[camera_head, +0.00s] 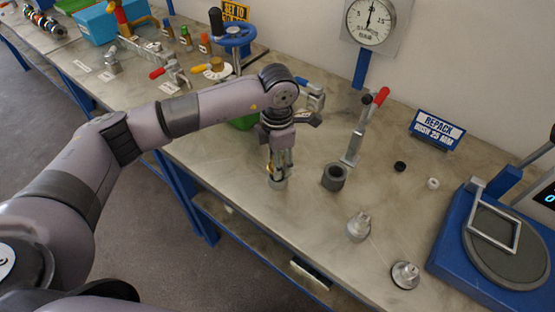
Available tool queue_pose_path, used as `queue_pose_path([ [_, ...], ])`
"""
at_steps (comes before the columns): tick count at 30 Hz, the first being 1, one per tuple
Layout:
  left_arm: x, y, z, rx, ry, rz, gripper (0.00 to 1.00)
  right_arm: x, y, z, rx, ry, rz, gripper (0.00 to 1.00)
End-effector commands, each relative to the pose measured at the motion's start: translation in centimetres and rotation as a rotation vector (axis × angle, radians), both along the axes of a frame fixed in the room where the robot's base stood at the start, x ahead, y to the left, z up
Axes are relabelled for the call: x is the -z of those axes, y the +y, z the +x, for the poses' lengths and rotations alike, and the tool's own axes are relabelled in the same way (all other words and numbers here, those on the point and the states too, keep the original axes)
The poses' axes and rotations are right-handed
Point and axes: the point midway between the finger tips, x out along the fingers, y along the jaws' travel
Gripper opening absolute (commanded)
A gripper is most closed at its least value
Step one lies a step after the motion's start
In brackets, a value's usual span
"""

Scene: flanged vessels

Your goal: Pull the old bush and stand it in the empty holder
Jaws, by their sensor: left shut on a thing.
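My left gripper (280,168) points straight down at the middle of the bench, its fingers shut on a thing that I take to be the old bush. The fingers mostly hide it; a small brass-coloured patch shows beside them. A short grey round piece (278,183) shows right below the fingertips; I cannot tell whether it is a seat or part of the held thing. A dark grey hollow cylinder (334,177) with an open, empty-looking top stands upright just right of the gripper, apart from it; it may be the empty holder. My right gripper is not in view.
A red-handled clamp (357,145) stands behind the cylinder. Two silver stepped parts (358,227) (405,274) stand near the front edge. A black ring (400,166) and white ring (433,183) lie before the repack sign (438,128). A blue scale (455,243) is at right.

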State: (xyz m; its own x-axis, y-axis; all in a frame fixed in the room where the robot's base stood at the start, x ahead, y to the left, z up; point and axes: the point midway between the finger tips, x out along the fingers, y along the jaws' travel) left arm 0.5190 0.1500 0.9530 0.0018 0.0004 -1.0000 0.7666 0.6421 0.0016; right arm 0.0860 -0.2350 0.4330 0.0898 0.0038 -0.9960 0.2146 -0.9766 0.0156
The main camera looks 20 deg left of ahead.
Motion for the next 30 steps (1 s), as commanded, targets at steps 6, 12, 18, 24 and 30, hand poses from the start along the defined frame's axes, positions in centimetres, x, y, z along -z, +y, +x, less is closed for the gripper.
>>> queue_pose_path([
  [6,-0.05,-0.01,0.01,0.000,-0.001,-0.001,0.00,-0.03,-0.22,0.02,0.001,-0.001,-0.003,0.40],
  [12,0.05,0.01,0.01,0.000,-0.001,-0.001,0.00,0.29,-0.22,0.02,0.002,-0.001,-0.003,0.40],
  [18,-0.01,0.01,-0.03,0.000,0.000,-0.001,0.00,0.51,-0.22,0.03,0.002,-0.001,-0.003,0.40],
  [24,-0.03,0.01,-0.03,0.000,0.000,0.000,0.00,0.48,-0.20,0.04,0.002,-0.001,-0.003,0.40],
  [30,0.35,0.02,-0.03,0.000,0.000,0.000,0.00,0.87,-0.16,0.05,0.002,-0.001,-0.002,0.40],
])
